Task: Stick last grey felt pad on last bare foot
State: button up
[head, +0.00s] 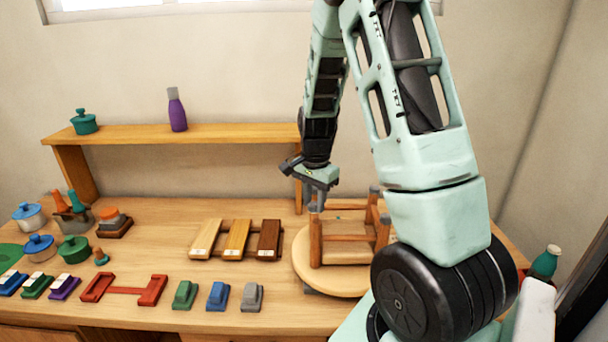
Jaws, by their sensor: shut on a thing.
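A wooden stool (343,238) stands upside down on the table, its round pale seat (342,283) at the bottom and its legs pointing up. Grey caps, which look like felt pads, show on the far leg (374,190) and the right leg (385,218). My gripper (316,207) points down right at the top of the near-left leg (315,240). It is shut on a small grey thing, apparently the last felt pad; the fingers mostly hide it. I cannot tell whether the pad touches the foot. Another foot is hard to make out behind my gripper.
Three wooden planks on rails (237,238) lie left of the stool. Green, blue and grey blocks (218,296) and a red frame (124,289) line the front. Several pots (74,248) stand at left. A shelf (185,134) runs behind. A green bottle (545,262) is at right.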

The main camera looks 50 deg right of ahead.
aim_at(316, 221)
jog(key=shift+d+r+m, duration=0.5)
jog(key=shift+d+r, duration=0.1)
jog(key=shift+r, duration=0.15)
jog(key=shift+f+b, duration=2.2)
jog(key=shift+f, duration=0.55)
jog(key=shift+a+f, duration=0.1)
jog(key=shift+f, duration=0.15)
jog(key=o, duration=1.3)
jog(key=shift+o, duration=0.2)
jog(key=shift+r, duration=0.1)
jog(key=shift+r+p, duration=3.15)
jog(key=shift+r, duration=0.3)
